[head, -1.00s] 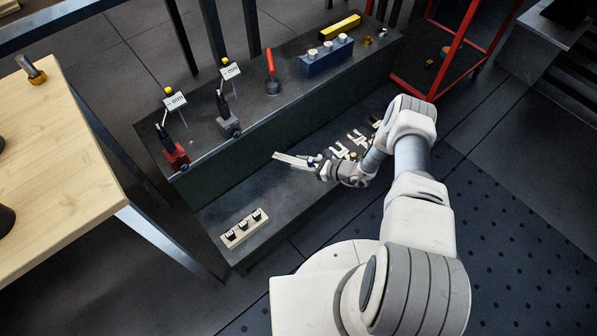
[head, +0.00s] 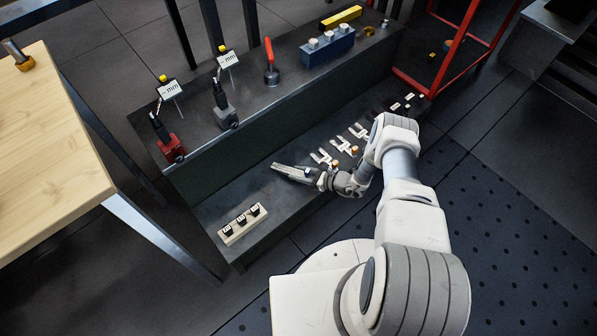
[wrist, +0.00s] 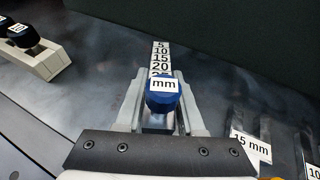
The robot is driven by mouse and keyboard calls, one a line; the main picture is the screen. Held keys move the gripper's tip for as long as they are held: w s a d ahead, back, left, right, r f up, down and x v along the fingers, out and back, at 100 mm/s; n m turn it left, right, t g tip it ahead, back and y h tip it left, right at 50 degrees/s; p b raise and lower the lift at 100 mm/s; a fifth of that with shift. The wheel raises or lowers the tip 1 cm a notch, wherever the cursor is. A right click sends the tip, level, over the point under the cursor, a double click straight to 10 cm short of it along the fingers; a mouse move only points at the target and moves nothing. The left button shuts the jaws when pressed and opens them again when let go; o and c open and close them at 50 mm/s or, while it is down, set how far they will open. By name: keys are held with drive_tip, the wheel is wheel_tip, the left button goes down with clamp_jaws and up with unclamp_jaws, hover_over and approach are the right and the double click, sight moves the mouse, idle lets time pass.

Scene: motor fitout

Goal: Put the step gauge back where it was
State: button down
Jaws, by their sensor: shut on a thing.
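The step gauge is a grey stepped bar with a blue knob marked "mm" and labels 5, 10, 15, 20 along it; it shows in the wrist view (wrist: 161,57) and in the head view (head: 290,170). My gripper (wrist: 160,88) is shut on it at the blue knob, with one finger on each side. In the head view my gripper (head: 314,177) holds the gauge low over the lower shelf (head: 262,200), its long end pointing left. I cannot tell whether the gauge touches the shelf. Its underside is hidden.
A pale block with black knobs (head: 242,224) stands at the shelf's left end. Several fork-shaped gauges (head: 341,145) lie to the right, one labelled "15 mm" (wrist: 251,147). The upper step holds indicator stands (head: 222,105) and a blue block (head: 327,48). Bare shelf lies between block and gauge.

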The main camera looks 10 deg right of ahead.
drive_tip(key=shift+f, duration=0.55)
drive_tip(key=shift+f, duration=0.65)
drive_tip(key=shift+c, duration=2.2)
unclamp_jaws()
drive_tip(key=shift+f, duration=0.15)
drive_tip(key=shift+s+d, duration=0.1)
drive_tip(key=shift+s+d+r, duration=0.1)
drive_tip(key=shift+d+r, duration=0.15)
drive_tip(key=shift+d, duration=0.05)
drive_tip(key=p+v, duration=0.4)
drive_tip(key=v, duration=1.2)
drive_tip(key=shift+s+r, duration=0.2)
drive_tip(key=shift+d, duration=0.15)
